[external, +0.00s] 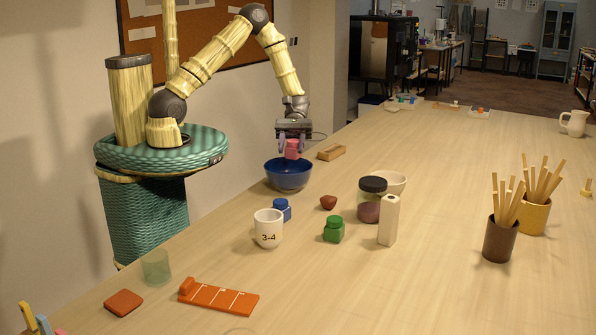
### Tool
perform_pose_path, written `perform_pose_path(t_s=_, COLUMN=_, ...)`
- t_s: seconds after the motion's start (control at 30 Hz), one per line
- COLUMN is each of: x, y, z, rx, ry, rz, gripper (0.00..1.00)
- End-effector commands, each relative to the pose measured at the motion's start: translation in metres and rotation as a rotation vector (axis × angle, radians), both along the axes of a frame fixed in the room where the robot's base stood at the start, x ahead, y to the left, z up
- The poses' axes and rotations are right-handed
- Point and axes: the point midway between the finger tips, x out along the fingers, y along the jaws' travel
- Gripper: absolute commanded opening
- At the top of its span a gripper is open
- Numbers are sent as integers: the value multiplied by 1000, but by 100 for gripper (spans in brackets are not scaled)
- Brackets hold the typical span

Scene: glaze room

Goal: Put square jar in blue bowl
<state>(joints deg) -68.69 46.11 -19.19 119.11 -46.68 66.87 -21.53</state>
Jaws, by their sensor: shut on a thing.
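A pink-red blocky thing (292,151), which looks like a small square jar, is held between the fingers of my gripper (293,146). My gripper points down and is shut on it, over the blue bowl (289,178). The held jar's lower end is at about the height of the bowl's far rim in the picture; I cannot tell whether it touches the bowl. The inside bottom of the bowl is hidden. Two similar square jars, one blue (281,211) and one green (333,230), stand on the table in front.
A white cup marked 3-4 (268,230), a dark-lidded jar (370,203), a white block (389,222) and a cream bowl (394,181) stand nearby. A wooden block (331,153) lies right of the blue bowl.

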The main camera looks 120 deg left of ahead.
Motion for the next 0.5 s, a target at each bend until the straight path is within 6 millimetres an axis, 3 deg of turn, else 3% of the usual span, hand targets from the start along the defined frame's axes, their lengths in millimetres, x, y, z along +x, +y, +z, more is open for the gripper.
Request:
perform_pose_path(t_s=0.33, x=0, y=0, z=-3, rx=0, ry=0, rz=0, gripper=13)
perform_pose_path(t_s=0.5, x=0, y=-1, z=-21, rx=-3, ry=3, rz=-1, gripper=13)
